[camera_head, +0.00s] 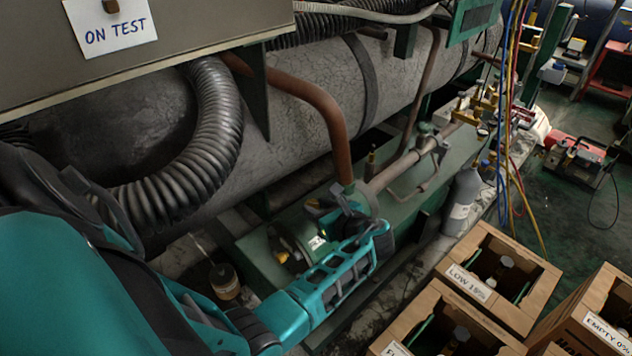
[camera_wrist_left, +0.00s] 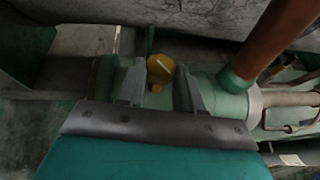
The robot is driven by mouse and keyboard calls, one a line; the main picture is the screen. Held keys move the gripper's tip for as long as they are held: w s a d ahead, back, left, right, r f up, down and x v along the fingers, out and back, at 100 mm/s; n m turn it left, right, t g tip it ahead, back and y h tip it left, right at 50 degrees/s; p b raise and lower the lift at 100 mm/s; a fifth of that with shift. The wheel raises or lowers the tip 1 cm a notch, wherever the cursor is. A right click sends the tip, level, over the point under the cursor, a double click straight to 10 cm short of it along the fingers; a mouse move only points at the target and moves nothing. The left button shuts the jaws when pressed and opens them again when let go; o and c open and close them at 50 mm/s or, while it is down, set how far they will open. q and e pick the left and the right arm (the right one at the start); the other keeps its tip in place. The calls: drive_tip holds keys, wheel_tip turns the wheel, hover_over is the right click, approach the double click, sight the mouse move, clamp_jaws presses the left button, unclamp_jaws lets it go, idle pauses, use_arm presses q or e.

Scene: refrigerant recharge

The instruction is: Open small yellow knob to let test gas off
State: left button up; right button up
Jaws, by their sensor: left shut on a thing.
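The small yellow knob (camera_wrist_left: 160,69) is in the left wrist view, on top of the green cylinder (camera_wrist_left: 232,98), left of the brown pipe's foot. It has a pale line across its face. My left gripper (camera_wrist_left: 160,76) has one grey finger on each side of it and is shut on it. In the head view my left gripper (camera_head: 318,208) is over the green cylinder beside the brown pipe (camera_head: 332,112). There the gripper mostly hides the knob. My right gripper is in neither view.
A large grey tank (camera_head: 310,80) and a black ribbed hose (camera_head: 215,130) lie behind my arm. A grey bottle (camera_head: 462,200) stands to the right. Open cardboard boxes (camera_head: 508,252) fill the lower right. Coloured hoses (camera_head: 507,100) hang at the right.

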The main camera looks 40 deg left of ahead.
use_arm(q)
drive_tip(key=n+g, duration=0.1)
drive_tip(key=w+n+g+b, duration=0.1)
drive_tip(key=n+g, duration=0.1)
drive_tip(key=shift+f, duration=0.1)
drive_tip(key=n+g+b, duration=0.2)
drive_tip(key=g, duration=0.1)
drive_tip(key=shift+w+f+b, duration=0.1)
drive_tip(key=shift+w+b, duration=0.1)
drive_tip(key=shift+b, duration=0.1)
drive_tip(key=shift+n+g+b, duration=0.4)
drive_tip(key=shift+n+g, duration=0.1)
drive_tip(key=shift+w+a+n+g+h+b, duration=0.15)
drive_tip(key=shift+n+g+h+b, duration=0.35)
drive_tip(key=shift+n+g+b, duration=0.5)
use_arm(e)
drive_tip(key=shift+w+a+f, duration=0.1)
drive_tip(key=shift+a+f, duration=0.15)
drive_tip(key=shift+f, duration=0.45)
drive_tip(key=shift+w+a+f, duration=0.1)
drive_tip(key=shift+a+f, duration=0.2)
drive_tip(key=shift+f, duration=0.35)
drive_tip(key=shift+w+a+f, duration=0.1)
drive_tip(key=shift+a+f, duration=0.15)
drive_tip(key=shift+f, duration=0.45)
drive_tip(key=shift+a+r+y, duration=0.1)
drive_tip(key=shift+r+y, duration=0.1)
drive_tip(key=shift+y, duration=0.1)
